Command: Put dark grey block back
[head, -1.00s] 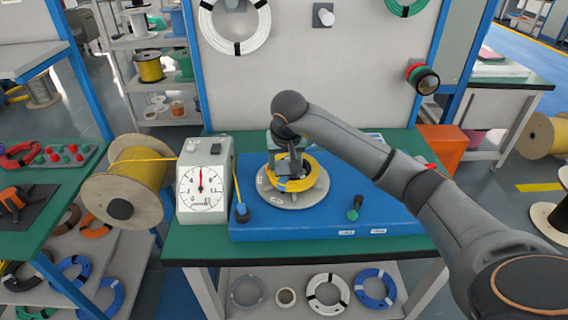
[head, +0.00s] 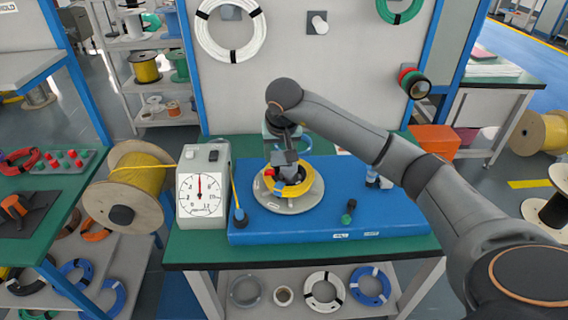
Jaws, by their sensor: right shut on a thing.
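My right gripper (head: 289,172) comes in from the right and points down over the round grey turntable (head: 289,205). It is shut on a small dark grey piece, which looks like the dark grey block; its edges are hard to tell from the fingers. A yellow cable coil (head: 312,190) lies on the turntable, around the spot below the gripper. Small red and blue parts show beside the fingertips at the coil. Whether the held piece touches the turntable I cannot tell. My left gripper is out of view.
The turntable sits on a blue base (head: 325,222) on a green bench. A dial gauge box (head: 203,185) and a yellow cable reel (head: 130,185) stand at left. An orange bin (head: 434,140) stands at the back right.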

